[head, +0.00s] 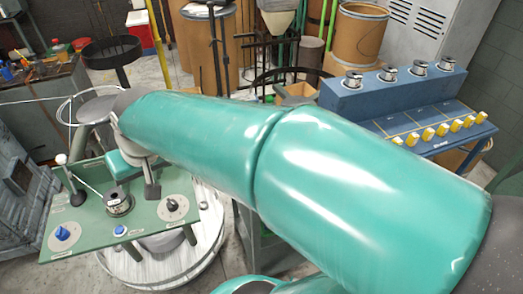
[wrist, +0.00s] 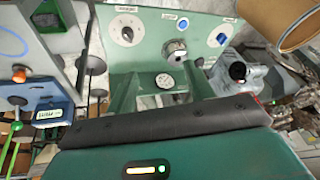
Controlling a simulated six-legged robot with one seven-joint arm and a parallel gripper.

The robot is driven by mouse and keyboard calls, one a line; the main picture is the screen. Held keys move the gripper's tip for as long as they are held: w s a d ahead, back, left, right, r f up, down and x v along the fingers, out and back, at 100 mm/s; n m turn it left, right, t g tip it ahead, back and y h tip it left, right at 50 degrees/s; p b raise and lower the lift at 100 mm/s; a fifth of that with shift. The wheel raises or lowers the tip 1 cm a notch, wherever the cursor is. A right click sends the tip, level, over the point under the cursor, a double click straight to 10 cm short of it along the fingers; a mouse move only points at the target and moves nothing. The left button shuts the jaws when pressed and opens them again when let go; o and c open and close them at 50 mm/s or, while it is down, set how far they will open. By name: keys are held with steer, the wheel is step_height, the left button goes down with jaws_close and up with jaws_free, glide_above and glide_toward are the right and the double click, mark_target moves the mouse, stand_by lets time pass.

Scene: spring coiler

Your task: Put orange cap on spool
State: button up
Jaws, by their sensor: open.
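My gripper (head: 150,185) is open over the green panel (head: 85,235), at the end of my arm. The arm hides part of its jaws, and I see no cap in it. A silver and dark spool (head: 118,201) sits upright on the panel, left of the gripper, with no orange cap visible on it. It appears to show in the wrist view too (wrist: 178,50). Several yellow-orange caps (head: 428,134) line the front of the blue rack at right, well away from the gripper. An orange cap-like piece (wrist: 18,74) shows at the wrist view's left edge.
The panel carries a blue knob (head: 62,233), a blue button (head: 120,230), a dial (head: 173,207) and a ball-topped lever (head: 62,158). The blue rack (head: 355,100) holds several silver spools on top. A cluttered bench (head: 40,85) stands at left; barrels are behind.

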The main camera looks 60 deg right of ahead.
steer(key=d+f+m+g+h, duration=0.1)
steer(key=d+f+m, duration=0.15)
steer(key=d, duration=0.55)
steer(key=d+f+m, duration=0.1)
steer(key=d+m, duration=0.2)
steer(key=d, duration=0.6)
steer(key=s+d+f+m+g+h, duration=0.1)
steer(key=s+d+f+m+g, duration=0.15)
steer(key=s+d, duration=0.45)
steer(key=s+d+f+m+g+h, duration=0.1)
steer(key=s+d+f+m, duration=0.15)
steer(key=d, duration=0.85)
steer(key=shift+m, duration=0.35)
steer(key=x, duration=0.7)
steer(key=shift+s, duration=0.15)
steer(key=shift+w+x, duration=0.15)
steer(key=shift+x, duration=1.3)
steer(key=shift+w+x, duration=0.15)
steer(key=shift+x, duration=1.25)
steer(key=shift+a, duration=0.1)
steer(key=shift+c, duration=0.4)
steer(key=c, duration=0.8)
steer(key=shift+c, duration=0.3)
steer(key=shift+r, duration=0.2)
